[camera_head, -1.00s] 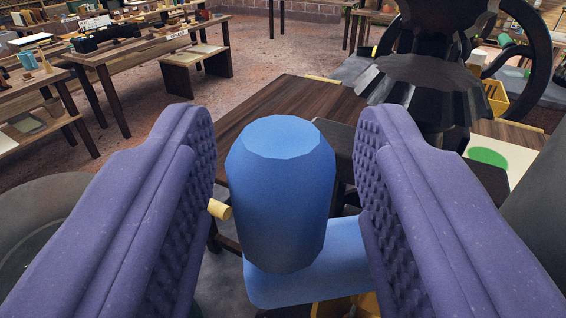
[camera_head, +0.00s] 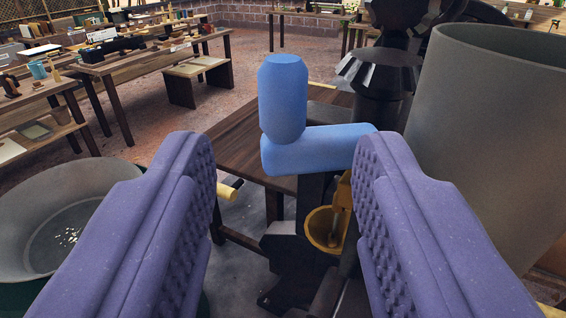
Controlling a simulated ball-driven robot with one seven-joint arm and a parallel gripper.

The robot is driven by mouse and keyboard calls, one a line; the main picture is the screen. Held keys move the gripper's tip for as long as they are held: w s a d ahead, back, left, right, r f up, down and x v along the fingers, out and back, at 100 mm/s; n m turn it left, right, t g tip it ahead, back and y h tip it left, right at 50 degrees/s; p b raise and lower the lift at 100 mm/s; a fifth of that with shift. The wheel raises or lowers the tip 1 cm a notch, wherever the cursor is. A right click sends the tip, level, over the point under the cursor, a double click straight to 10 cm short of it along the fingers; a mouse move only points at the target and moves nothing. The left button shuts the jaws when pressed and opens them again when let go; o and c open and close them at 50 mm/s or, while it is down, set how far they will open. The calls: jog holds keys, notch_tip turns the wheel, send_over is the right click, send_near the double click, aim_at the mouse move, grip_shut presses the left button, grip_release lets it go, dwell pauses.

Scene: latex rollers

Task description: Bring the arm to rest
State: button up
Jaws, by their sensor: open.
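My gripper (camera_head: 285,165) shows as two purple padded fingers, left and right, spread wide apart with nothing held between them. Beyond the gap stands a blue handle (camera_head: 283,95), an upright faceted knob on a blue horizontal arm (camera_head: 318,148). The handle looks farther off than the fingertips, and no finger grips it. The right end of the blue arm runs close behind the right fingertip in the picture; I cannot tell whether they touch.
A dark machine with bevel gears (camera_head: 378,75) and a yellow bowl (camera_head: 322,228) stands ahead. A large grey cylinder (camera_head: 490,130) fills the right; a round tub (camera_head: 60,215) is at lower left. A wooden table (camera_head: 240,145) lies behind the handle. Workbenches line the back left.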

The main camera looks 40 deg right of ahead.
notch_tip(320, 180, up, 7)
jog(key=w+n+t+y+b, duration=0.25)
jog(key=y+b, duration=0.45)
jog(key=b, duration=0.5)
jog(key=s+r+n+t+y+b, duration=0.2)
jog(key=s+r+n+y+b, duration=0.1)
jog(key=s+r+y+b, duration=0.35)
jog(key=s+d+n+g+h+b, duration=0.1)
jog(key=s+d+b, duration=0.1)
jog(key=s+b, duration=0.5)
jog(key=s+d+n+g+h+b, duration=0.1)
jog(key=s+b, duration=0.5)
jog(key=s, duration=1.2)
jog(key=shift+d+r+g+b, duration=0.2)
jog(key=shift+d+g+b, duration=0.2)
jog(key=shift+d, duration=0.45)
